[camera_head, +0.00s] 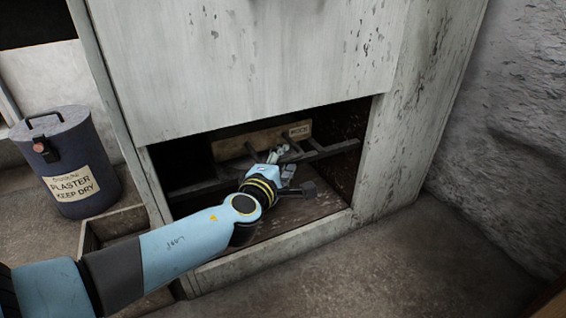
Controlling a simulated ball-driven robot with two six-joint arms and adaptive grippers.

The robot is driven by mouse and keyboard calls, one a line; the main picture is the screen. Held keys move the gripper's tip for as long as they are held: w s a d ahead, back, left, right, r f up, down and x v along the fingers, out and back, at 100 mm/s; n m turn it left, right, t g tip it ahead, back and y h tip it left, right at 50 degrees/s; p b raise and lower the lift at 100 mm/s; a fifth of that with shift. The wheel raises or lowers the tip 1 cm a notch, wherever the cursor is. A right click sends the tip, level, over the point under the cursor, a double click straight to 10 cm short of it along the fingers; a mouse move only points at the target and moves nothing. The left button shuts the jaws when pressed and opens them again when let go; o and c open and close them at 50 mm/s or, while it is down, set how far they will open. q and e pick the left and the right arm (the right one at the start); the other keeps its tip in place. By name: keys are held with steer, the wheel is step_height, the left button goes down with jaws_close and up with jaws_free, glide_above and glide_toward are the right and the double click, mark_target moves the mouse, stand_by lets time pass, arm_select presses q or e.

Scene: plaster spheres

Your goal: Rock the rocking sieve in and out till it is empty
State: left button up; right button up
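The rocking sieve appears to be the wooden-fronted box (232,146) deep inside the low opening of the tall grey cabinet. Whether the fingers grip anything is unclear at this size. The inside of the sieve and its contents are hidden. My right gripper is out of view.
The cabinet's pale front panel (250,65) hangs over the opening, with a sill (275,249) below. A lidded blue-grey bin (75,165) labelled plaster, keep dry stands left. A low wooden box (117,224) sits beside the cabinet. A rough wall (510,120) rises at right. Floor in front is clear.

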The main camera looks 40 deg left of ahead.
arm_select(q)
steer(key=shift+w, duration=0.1)
jaws_close()
steer(key=shift+r, duration=0.1)
stand_by(0.4)
